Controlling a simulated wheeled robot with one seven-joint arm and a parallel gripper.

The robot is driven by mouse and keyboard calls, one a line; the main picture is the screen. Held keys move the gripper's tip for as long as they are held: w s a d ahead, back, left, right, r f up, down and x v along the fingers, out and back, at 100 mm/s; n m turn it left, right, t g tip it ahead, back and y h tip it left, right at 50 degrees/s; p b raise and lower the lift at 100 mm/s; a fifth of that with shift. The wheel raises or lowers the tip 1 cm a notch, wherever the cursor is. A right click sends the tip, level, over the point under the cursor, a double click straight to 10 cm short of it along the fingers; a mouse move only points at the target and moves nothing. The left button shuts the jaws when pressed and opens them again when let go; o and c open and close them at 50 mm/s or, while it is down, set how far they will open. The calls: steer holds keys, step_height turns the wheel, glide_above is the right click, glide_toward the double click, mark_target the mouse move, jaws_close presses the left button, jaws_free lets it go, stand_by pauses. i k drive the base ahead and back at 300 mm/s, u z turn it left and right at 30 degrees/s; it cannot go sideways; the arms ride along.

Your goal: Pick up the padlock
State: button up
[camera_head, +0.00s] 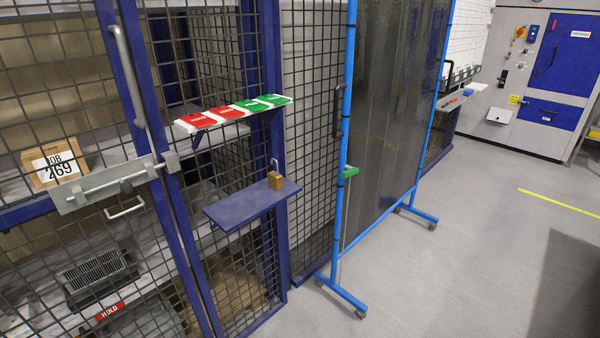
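The padlock (275,181) has a brass-coloured body and a thin grey shackle that points up. It stands near the back right corner of a small dark blue shelf (238,211) fixed to the mesh cage. The shackle looks raised on one side, but it is too small to tell whether it is open. My gripper is not in view.
A shelf with red and green cards (233,111) juts out above the padlock. A latch bar (110,185) crosses the cage door at left. A blue-framed wheeled screen (390,120) stands right of the small shelf. The grey floor (460,250) at right is clear.

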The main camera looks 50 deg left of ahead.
mark_target(275, 179)
steer(key=u, duration=0.4)
steer(key=i, duration=1.1)
steer(key=u, duration=0.85)
steer(key=i, duration=0.45)
steer(key=u, duration=0.3)
